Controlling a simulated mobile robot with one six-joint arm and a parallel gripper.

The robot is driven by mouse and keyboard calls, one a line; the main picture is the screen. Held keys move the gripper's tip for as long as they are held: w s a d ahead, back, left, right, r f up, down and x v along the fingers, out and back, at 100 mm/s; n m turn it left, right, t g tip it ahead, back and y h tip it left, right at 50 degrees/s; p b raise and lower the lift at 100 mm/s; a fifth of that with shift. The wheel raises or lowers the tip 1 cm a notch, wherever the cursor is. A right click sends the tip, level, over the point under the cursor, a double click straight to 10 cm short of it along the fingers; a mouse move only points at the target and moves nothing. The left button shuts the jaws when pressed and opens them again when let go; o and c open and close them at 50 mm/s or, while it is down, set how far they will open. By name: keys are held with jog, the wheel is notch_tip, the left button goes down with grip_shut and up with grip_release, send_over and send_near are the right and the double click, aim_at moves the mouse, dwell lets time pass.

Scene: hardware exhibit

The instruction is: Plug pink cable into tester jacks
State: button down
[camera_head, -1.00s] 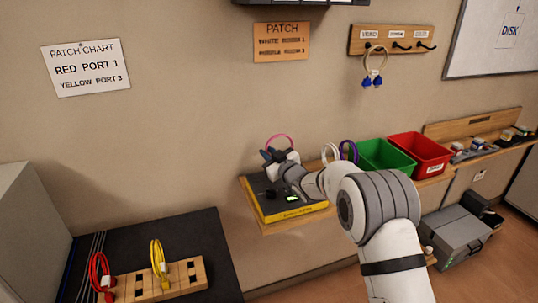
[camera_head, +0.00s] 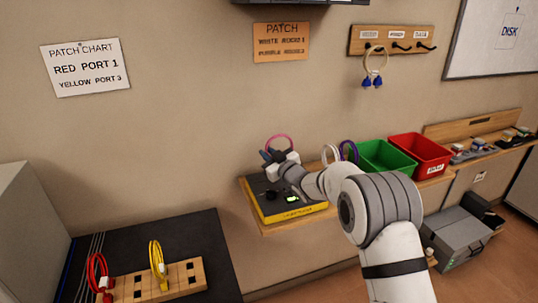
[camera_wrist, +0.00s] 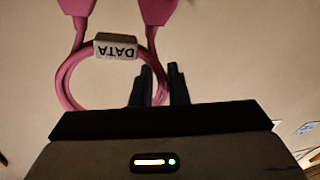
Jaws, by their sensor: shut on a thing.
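The pink cable (camera_head: 281,137) is a small loop above the tester. In the wrist view the pink cable (camera_wrist: 62,88) has a white DATA tag and two pink plugs at the top edge, one on each side. My gripper (camera_head: 268,156) is over the back of the tester. In the wrist view my gripper's dark fingers (camera_wrist: 158,80) are close together on the right side of the loop. The tester (camera_head: 297,212) is a black-topped box with yellow sides, a dark knob and a lit green display. Its jacks are hidden or too small to tell.
White and purple cables (camera_head: 348,151) stand right of the tester, beside a green bin (camera_head: 385,157) and a red bin (camera_head: 420,150). A wooden port block (camera_head: 190,272) with red and yellow cables is at lower left. The wall is close behind the tester.

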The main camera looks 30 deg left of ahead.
jog(key=shift+s+f+b, duration=0.15)
jog(key=shift+f+b, duration=0.45)
jog(key=shift+f, duration=0.2)
jog(key=shift+s+f+b, duration=0.15)
jog(key=shift+f+b, duration=0.4)
jog(key=shift+f, duration=0.2)
dwell(1.0)
jog(key=shift+r, duration=0.2)
jog(key=shift+w+a+r+p, duration=0.1)
jog(key=shift+r+p, duration=0.15)
jog(key=shift+r, duration=0.4)
jog(key=shift+w+a+r+p, duration=0.1)
jog(key=shift+r+p, duration=0.1)
jog(key=shift+r, duration=0.7)
jog(key=shift+r, duration=0.1)
